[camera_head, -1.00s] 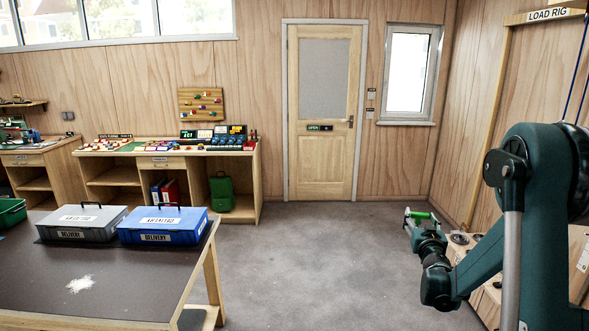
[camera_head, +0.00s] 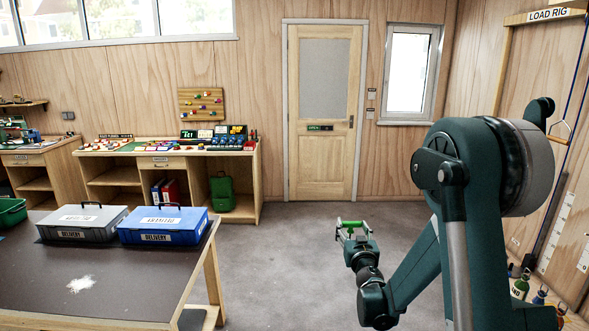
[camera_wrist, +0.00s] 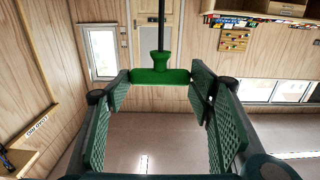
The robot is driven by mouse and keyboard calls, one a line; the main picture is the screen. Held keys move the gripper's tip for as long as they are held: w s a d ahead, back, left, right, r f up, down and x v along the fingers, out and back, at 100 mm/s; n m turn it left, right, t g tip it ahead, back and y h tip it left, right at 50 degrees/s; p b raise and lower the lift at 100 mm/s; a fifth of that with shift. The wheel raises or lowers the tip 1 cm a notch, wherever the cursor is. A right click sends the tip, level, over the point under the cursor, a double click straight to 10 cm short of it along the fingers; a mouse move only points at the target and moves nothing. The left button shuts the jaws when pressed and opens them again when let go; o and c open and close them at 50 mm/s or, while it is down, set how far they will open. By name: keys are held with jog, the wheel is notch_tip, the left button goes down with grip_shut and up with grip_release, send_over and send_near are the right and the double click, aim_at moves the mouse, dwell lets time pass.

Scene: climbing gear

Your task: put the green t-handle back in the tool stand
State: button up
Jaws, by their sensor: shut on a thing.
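The green t-handle (camera_head: 350,224) is held in my gripper (camera_head: 350,232), out over the open floor. In the wrist view my gripper (camera_wrist: 160,80) is shut on the green crossbar of the t-handle (camera_wrist: 160,76), which spans between the finger pads at their far ends. Its dark shaft (camera_wrist: 161,22) runs to the top edge of the wrist view. I cannot make out the tool stand in these frames.
A dark-topped table (camera_head: 130,270) with a grey box (camera_head: 82,224) and a blue box (camera_head: 163,227) stands at left. A workbench (camera_head: 168,150) stands along the back wall beside a door (camera_head: 323,120). The floor (camera_head: 270,250) between is clear. The load rig (camera_head: 505,60) stands at right.

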jog(key=shift+s+a, duration=0.1)
jog(key=shift+a, duration=0.3)
jog(key=shift+d, duration=0.1)
